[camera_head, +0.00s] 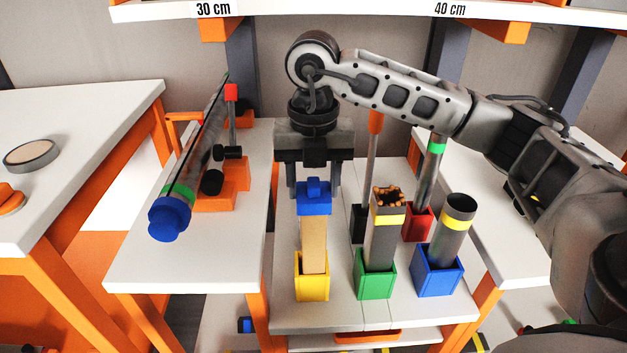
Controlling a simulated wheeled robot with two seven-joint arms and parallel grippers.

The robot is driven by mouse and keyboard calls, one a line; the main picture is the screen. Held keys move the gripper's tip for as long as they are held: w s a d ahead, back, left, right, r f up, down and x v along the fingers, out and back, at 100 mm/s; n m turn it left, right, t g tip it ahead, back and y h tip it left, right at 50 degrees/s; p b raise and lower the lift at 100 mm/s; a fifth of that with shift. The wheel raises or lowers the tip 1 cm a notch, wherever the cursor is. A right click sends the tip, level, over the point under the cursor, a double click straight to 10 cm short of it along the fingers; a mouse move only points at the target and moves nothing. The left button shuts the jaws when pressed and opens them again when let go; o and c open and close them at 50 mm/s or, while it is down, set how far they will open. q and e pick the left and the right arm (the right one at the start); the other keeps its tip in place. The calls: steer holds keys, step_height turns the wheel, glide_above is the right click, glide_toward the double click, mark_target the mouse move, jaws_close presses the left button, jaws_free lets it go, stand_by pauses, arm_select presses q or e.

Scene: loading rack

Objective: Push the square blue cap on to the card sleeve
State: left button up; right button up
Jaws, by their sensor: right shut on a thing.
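The square blue cap (314,206) is at the top end of the brown card sleeve (313,248). Its raised middle part faces up. I cannot tell how far the cap sits over the sleeve's rim. The sleeve stands upright in a yellow holder (312,287) at the front of the white table. My right gripper (314,188) points down from above and is shut on the blue cap, one finger on each side. My left gripper is not in view.
Right of the sleeve, a filled tube stands in a green holder (375,284) and an open tube in a blue holder (438,278). A red holder (417,226) is behind them. A long clear tube with a blue end (168,218) lies on the left table. A shelf (330,12) crosses above.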

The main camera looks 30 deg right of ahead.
mark_target(313, 180)
steer(key=shift+s+f, duration=0.1)
steer(key=shift+f, duration=0.15)
steer(key=o, duration=1)
steer(key=shift+r, duration=0.1)
steer(key=shift+r, duration=0.55)
arm_select(q)
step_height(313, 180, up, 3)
steer(key=p, duration=0.3)
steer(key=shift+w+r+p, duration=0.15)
steer(key=shift+p, duration=0.25)
arm_select(e)
step_height(313, 180, up, 15)
steer(key=shift+f, duration=0.15)
